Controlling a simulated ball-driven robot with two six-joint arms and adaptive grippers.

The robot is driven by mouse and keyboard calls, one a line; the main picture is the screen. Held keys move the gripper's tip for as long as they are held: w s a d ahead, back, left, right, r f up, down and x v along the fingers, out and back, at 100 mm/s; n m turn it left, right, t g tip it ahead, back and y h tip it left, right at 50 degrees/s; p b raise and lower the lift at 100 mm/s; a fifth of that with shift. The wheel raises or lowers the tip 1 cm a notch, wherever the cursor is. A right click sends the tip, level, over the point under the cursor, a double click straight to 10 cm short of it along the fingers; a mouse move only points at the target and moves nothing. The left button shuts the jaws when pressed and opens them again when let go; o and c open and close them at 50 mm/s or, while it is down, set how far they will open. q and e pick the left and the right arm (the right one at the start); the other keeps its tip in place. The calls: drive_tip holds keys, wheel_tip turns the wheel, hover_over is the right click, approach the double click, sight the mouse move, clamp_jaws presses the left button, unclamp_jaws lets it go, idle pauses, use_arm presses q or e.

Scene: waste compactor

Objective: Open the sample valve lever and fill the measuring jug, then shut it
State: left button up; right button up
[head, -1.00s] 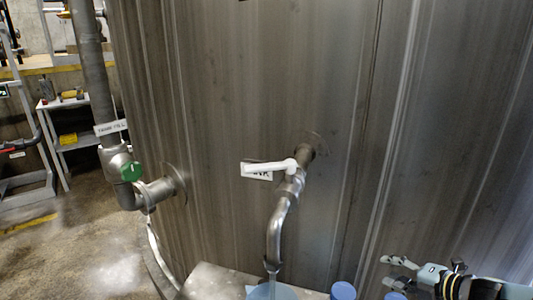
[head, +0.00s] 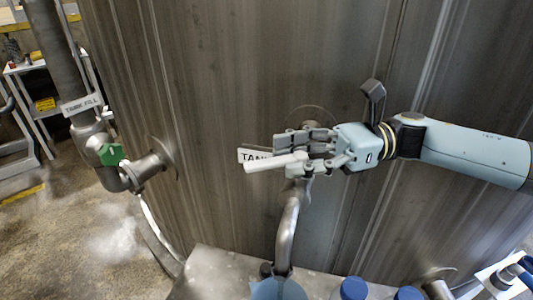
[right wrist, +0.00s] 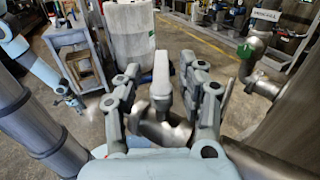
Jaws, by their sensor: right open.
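The white sample valve lever (head: 270,163) sits on the metal tap in front of the tank and points left. My right gripper (head: 290,152) is open at the lever, with its fingers on both sides of it. In the right wrist view the lever (right wrist: 161,75) stands between the open fingers (right wrist: 160,90); I cannot tell whether they touch it. The curved spout (head: 287,235) runs down to the bluish measuring jug (head: 278,289), cut off by the bottom edge. What looks like my left gripper (right wrist: 67,97) is small at the left of the wrist view; its jaws are unclear.
Blue-capped containers (head: 353,288) stand right of the jug on the metal stand (head: 213,268). A green-handled valve (head: 110,154) on the tank fill pipe is at the left.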

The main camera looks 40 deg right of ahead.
sight(267, 161)
drive_tip(key=p+x, duration=0.1)
drive_tip(key=x, duration=0.3)
drive_tip(key=shift+w+d+r, duration=0.1)
drive_tip(key=shift+a, duration=0.25)
drive_tip(key=shift+c, duration=0.7)
drive_tip(key=c, duration=0.7)
use_arm(q)
drive_tip(key=shift+w+d+r, duration=0.3)
drive_tip(key=shift+w+r, duration=0.3)
drive_tip(key=shift+r, duration=0.05)
